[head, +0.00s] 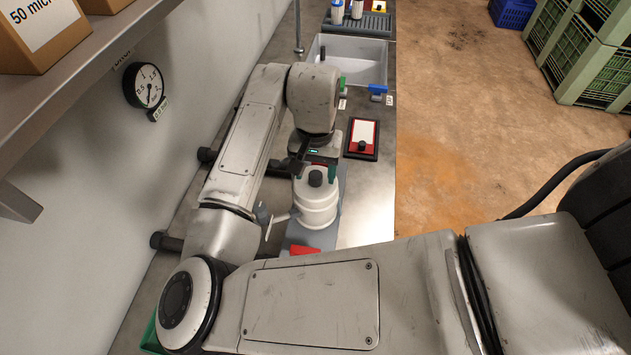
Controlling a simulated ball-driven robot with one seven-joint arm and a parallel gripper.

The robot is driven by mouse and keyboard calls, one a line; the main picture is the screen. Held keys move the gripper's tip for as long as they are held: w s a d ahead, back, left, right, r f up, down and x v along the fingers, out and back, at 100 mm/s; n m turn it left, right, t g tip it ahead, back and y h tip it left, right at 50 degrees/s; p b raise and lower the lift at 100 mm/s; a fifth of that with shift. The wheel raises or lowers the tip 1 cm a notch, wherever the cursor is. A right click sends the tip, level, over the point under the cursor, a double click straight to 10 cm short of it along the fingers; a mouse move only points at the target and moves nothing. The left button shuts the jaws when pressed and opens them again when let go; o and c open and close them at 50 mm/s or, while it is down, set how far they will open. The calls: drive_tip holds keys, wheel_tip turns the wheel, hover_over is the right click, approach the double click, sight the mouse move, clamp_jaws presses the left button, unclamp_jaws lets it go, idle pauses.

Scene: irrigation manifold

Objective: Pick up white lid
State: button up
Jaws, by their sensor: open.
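The white lid (308,189) with a black knob on top sits on a white ribbed canister (318,216) on the bench. My gripper (314,171) is open, just above and at the far side of the lid. One finger shows to the left of the knob and a green-tipped one to the right. I cannot tell whether the fingers touch the lid. The canister stands on a grey base.
A red-framed panel (365,129) with a black knob lies to the right. A pale sink (367,72) with green and blue valve handles is farther back. A wall with a gauge (149,86) and a shelf (75,80) bound the left. Green crates (590,62) stand across the floor.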

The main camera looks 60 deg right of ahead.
drive_tip(key=shift+f, duration=0.45)
clamp_jaws()
idle(0.3)
